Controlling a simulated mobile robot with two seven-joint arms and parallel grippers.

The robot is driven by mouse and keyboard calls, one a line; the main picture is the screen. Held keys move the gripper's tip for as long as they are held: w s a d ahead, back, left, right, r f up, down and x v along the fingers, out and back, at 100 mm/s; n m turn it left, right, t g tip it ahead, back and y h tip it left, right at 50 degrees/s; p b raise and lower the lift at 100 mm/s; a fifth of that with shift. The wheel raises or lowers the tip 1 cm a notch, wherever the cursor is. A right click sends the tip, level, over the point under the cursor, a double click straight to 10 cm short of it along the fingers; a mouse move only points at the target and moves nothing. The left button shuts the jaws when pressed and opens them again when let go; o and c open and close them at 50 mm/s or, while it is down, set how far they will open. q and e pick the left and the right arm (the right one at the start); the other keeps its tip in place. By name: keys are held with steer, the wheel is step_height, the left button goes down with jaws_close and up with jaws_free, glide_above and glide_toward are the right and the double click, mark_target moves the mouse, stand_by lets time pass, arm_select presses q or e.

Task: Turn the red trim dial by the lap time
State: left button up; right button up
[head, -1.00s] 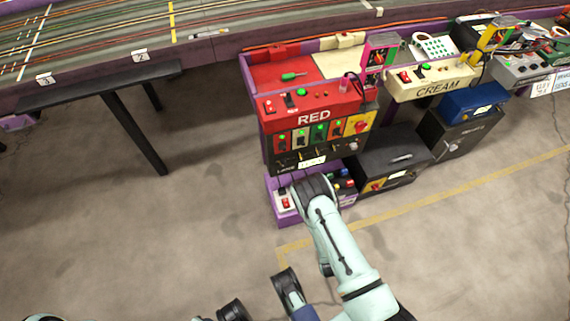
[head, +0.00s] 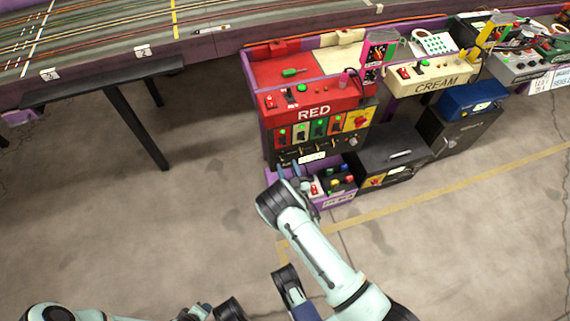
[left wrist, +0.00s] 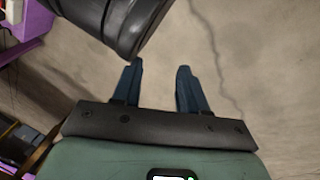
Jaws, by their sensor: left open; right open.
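The red station (head: 313,115), lettered RED, stands at the purple counter. Its front has a yellow plate with a red knob (head: 361,121), and a grey knob (head: 352,141) sits on the black strip below. I cannot tell which is the trim dial. A white label (head: 312,158) under the strip is too small to read. My right gripper (head: 289,171) is open and empty, its blue fingers just below the station's lower left front, apart from both knobs. My left gripper (left wrist: 160,68) is open and empty above bare floor in the left wrist view.
A purple bin (head: 338,201) with coloured pieces sits below the station. A black case (head: 395,160) stands to its right, and the CREAM station (head: 435,85) beyond. A black bench (head: 100,82) stands left under the track. The floor (head: 210,210) in front is clear.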

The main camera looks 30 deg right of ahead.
mark_target(284, 157)
arm_select(q)
steer(key=shift+s+a+f+g, duration=0.1)
steer(key=shift+s+f+g, duration=0.2)
steer(key=shift+s+f, duration=0.5)
arm_select(e)
steer(key=shift+x, duration=1.35)
arm_select(q)
steer(key=shift+r, duration=0.1)
arm_select(e)
jaws_close()
